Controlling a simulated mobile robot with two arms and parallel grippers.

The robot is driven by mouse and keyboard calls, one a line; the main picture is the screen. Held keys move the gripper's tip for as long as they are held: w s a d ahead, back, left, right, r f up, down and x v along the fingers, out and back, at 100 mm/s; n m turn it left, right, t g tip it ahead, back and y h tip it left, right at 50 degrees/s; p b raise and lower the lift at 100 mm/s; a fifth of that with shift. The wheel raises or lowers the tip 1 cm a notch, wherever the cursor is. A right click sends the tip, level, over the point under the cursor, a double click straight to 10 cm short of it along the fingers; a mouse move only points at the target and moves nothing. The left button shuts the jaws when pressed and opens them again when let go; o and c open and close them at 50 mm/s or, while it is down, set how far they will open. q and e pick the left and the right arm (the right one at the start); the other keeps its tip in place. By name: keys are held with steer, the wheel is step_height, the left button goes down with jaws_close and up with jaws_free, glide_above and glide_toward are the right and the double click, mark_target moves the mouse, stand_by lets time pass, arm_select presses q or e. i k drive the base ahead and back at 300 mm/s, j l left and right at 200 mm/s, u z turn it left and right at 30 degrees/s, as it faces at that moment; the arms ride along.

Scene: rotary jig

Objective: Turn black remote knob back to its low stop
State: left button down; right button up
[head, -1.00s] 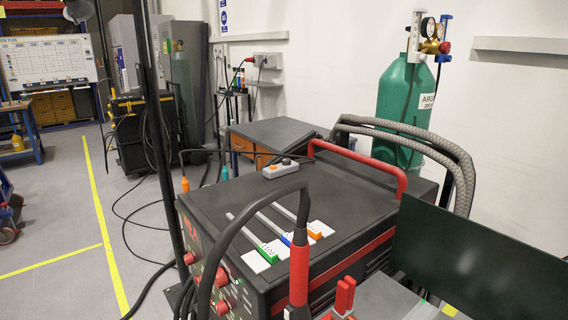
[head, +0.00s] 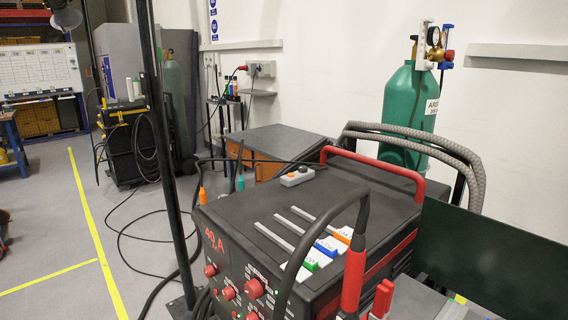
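The remote is a small grey box (head: 297,177) lying on the black top of the welding machine (head: 262,205), near its back left edge. It has an orange spot on its left part and a small dark knob (head: 303,169) on its right part. The knob is too small to tell which way it points. Neither of my grippers shows in the head view, so nothing of mine is seen touching the remote.
A torch with a red handle (head: 354,275) and a thick black cable stands before the machine. Three flat rods with coloured tags lie on its top. A dark pole (head: 168,150) rises at left, a red handle (head: 372,163) at the back. A dark green panel (head: 500,260) stands at right.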

mark_target(302, 169)
steer(key=i+j+z, duration=0.1)
steer(key=j, duration=0.3)
steer(key=i+j+z, duration=0.1)
steer(key=i+j, duration=0.2)
steer(key=i+j+z, duration=0.15)
steer(key=j, duration=0.35)
steer(key=i+j+z, duration=0.1)
steer(key=j, duration=0.3)
steer(key=i+j+z, duration=0.1)
steer(key=j, duration=0.35)
steer(key=i+j+z, duration=0.1)
steer(key=j, duration=0.35)
steer(key=i+j+z, duration=0.15)
steer(key=j, duration=0.3)
